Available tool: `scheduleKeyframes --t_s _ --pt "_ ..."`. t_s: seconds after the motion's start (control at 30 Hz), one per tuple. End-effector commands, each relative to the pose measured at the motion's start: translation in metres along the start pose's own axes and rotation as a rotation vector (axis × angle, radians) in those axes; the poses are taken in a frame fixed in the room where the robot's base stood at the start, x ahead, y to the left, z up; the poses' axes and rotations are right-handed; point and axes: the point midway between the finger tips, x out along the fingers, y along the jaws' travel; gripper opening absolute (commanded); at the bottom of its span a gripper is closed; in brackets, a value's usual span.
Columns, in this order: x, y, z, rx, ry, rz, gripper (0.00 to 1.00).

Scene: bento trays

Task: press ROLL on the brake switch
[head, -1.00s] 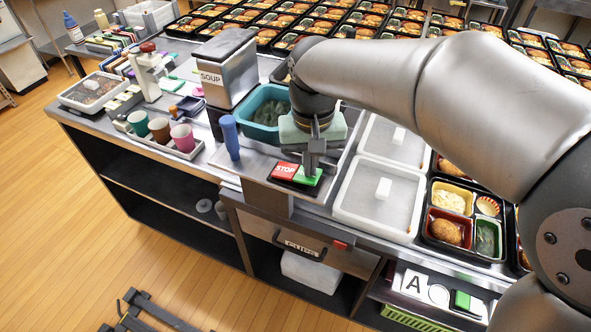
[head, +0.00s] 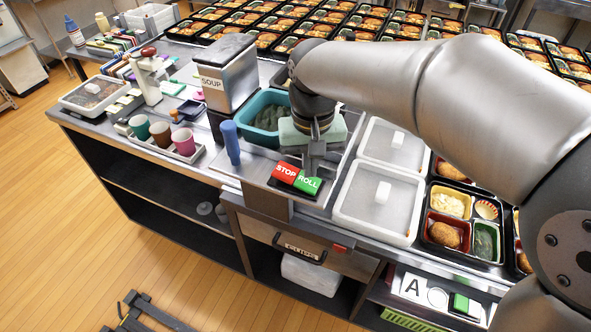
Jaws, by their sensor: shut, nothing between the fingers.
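The brake switch (head: 297,179) sits on the counter's front part, with a red STOP half (head: 286,172) on the left and a green ROLL half (head: 309,183) on the right. My gripper (head: 314,170) is shut and empty, pointing down just behind and above the ROLL half. Whether its tips touch the switch I cannot tell. The ROLL half looks slightly lower than the STOP half, though the angle makes this uncertain.
A blue upright handle (head: 231,142) stands left of the switch. A soup container (head: 226,70) and a teal tub (head: 256,121) are behind it. Lidded white bins (head: 345,215) stand close on the right, beside a filled bento tray (head: 432,245).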

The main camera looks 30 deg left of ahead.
Motion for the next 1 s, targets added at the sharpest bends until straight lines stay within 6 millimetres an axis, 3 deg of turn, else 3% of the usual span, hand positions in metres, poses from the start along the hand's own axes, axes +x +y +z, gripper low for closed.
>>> scheduleKeyframes --t_s 0.6,1.0 --pt "-0.053 0.000 0.000 0.000 0.001 0.000 0.00" --pt "-0.053 0.000 0.000 0.000 0.000 0.000 0.00"
